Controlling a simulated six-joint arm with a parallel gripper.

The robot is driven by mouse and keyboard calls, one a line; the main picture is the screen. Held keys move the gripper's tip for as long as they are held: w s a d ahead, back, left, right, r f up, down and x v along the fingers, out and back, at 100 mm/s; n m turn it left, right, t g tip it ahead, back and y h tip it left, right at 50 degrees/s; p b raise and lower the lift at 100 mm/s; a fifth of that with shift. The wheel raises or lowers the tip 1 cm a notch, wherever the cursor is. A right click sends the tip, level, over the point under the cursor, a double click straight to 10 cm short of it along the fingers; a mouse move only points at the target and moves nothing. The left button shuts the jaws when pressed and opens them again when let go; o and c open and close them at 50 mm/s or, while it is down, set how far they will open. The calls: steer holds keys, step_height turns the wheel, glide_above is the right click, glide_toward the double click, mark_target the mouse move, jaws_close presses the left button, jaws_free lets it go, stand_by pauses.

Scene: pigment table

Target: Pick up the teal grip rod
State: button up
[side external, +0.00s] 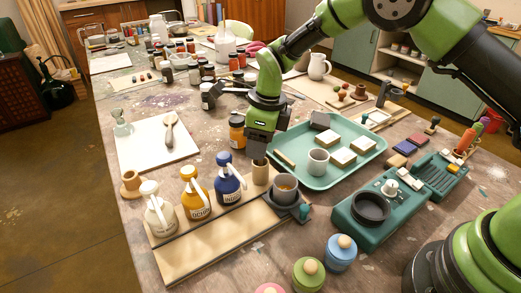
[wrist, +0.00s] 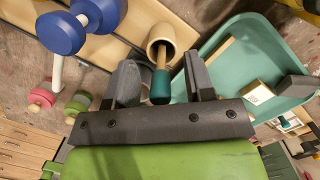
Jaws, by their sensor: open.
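The teal grip rod (wrist: 160,87) shows in the wrist view as a wooden shaft with a teal end. It leans out of a round wooden holder (wrist: 153,33), teal end towards the camera. My gripper (wrist: 161,68) is open, with one dark finger on each side of the rod; I see gaps on both sides. In the side view my gripper (side external: 258,152) points down just above the wooden holder (side external: 260,173). The rod is hidden there behind the gripper.
A blue bottle (side external: 228,186) stands close left of the holder, with yellow and white bottles beyond. A teal tray (side external: 290,178) with pale blocks and a cup lies behind. Round-knobbed jars (side external: 341,252) stand in front.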

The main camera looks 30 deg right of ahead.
jaws_close()
step_height(320, 180, up, 9)
steer(key=shift+s, duration=0.15)
steer(key=s+r+g, duration=0.2)
steer(key=s, duration=0.3)
steer(key=shift+h, duration=0.6)
steer(key=shift+s+a+f, duration=0.1)
steer(key=shift+s+f, duration=0.1)
steer(key=shift+f, duration=1.45)
steer(key=shift+s+f, duration=0.15)
steer(key=shift+f, duration=1.55)
steer(key=shift+s+a+f, duration=0.1)
steer(key=shift+s+f, duration=0.1)
steer(key=shift+f, duration=1.45)
